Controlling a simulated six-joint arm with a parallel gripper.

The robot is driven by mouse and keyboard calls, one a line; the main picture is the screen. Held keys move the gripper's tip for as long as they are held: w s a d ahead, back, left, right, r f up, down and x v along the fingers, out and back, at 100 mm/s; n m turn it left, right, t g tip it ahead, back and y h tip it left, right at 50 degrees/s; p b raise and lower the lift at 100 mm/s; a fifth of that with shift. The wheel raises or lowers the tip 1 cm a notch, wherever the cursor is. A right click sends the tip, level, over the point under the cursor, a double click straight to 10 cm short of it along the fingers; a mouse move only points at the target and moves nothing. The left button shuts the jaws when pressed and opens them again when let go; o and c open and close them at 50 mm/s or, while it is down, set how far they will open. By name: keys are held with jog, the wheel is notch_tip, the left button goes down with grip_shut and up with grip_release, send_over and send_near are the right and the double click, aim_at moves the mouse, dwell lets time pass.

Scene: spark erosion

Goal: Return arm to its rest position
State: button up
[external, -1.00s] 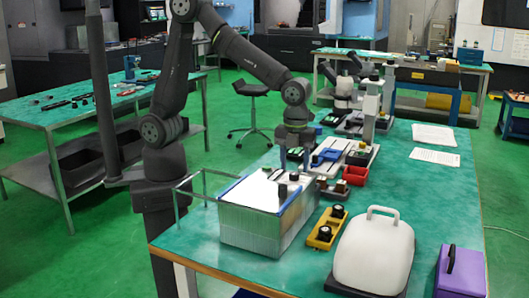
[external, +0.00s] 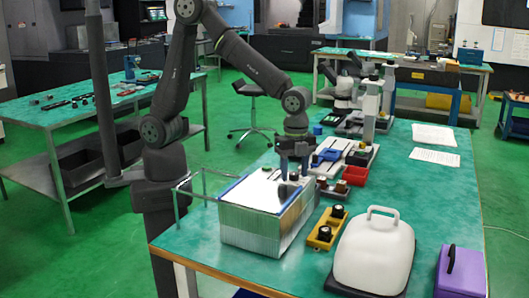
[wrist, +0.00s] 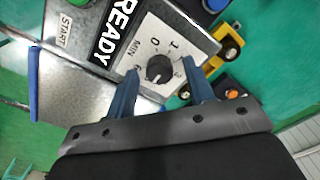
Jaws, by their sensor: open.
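My gripper (external: 294,175) hangs at the end of my bent arm, low over the back right of a metal box on the bench. In the wrist view, my gripper (wrist: 160,68) is open, its two blue-grey fingers apart. A dark round knob (wrist: 159,69) on the box's dial panel shows between the fingers. I cannot tell whether the fingers touch it. The panel reads READY, START and MIN. The metal box (external: 262,228) has ribbed sides and a blue-edged top. My arm is stretched forward over the bench, away from my base.
A yellow block (external: 325,229) with black knobs and a white cover (external: 372,255) with a handle stand right of the box. A purple case (external: 460,272) is at the right edge. A red tray (external: 355,176) and instruments lie behind. A wire frame (external: 190,190) stands left.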

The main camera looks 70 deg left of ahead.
jog(key=n, duration=0.4)
jog(key=shift+n, duration=2.6)
jog(key=o, duration=1.1)
jog(key=s+a+r+m, duration=0.1)
jog(key=s+a+r, duration=0.25)
jog(key=r, duration=0.55)
jog(key=s+a+r, duration=0.2)
jog(key=a+r, duration=0.3)
jog(key=r, duration=0.4)
jog(key=f, duration=1)
jog(key=shift+a, duration=0.25)
